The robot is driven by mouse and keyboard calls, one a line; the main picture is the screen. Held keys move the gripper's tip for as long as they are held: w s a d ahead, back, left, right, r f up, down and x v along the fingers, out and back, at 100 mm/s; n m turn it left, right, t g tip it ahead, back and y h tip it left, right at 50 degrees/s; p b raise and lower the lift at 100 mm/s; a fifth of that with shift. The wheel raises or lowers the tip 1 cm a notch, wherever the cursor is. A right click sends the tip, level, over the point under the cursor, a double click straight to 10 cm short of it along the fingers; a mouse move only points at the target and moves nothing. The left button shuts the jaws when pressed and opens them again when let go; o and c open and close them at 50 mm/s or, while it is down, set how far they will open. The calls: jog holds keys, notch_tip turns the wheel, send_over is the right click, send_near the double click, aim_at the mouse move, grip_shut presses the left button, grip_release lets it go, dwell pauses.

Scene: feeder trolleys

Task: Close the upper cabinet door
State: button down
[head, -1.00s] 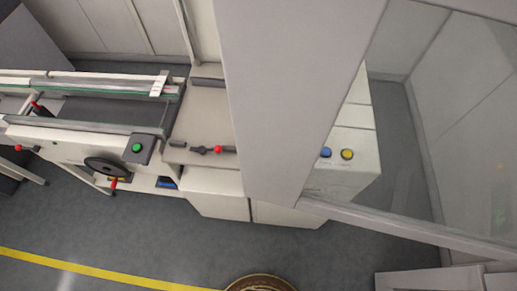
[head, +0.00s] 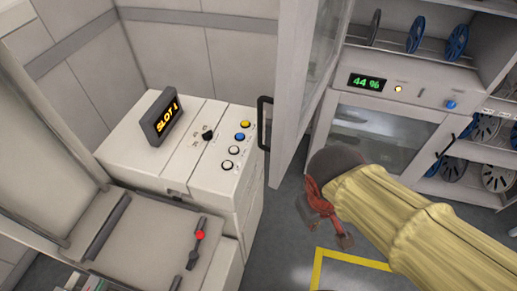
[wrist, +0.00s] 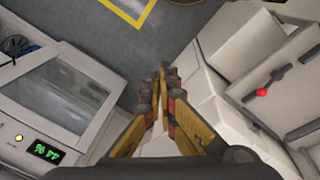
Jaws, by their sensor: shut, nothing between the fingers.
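The upper cabinet door (head: 305,100) stands open in the head view, a pale framed panel with glass, seen nearly edge-on. Its dark handle (head: 264,122) is on the left edge. The upper compartment (head: 392,42) is exposed, with several reels inside. My gripper (head: 342,240) is below and right of the door in the picture, in front of the closed lower glass door (head: 385,138). Its fingers (wrist: 163,72) are shut and empty in the wrist view. I cannot tell whether my arm touches the upper door.
A white machine with a "SLOT 1" display (head: 163,117) and several buttons stands left of the door. The cabinet's 44 % display (head: 367,83) sits between the compartments. Floor with yellow tape (head: 350,257) is clear.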

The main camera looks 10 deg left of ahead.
aim_at(266, 149)
jog(key=a+f+n+h, duration=0.4)
jog(key=a+f, duration=0.1)
jog(key=a, duration=0.1)
jog(key=w+a+n+t+h, duration=0.45)
jog(key=a+t, duration=0.45)
jog(key=a, duration=0.3)
jog(key=w+a+r+m+t, duration=0.3)
jog(key=w+a+r+t, duration=0.15)
jog(key=r, duration=0.35)
jog(key=shift+y, duration=0.35)
jog(key=w+d, duration=0.3)
jog(key=w+d+b, duration=0.1)
jog(key=w+d, duration=0.3)
jog(key=shift+w+d+r, duration=0.15)
jog(key=shift+d, duration=0.4)
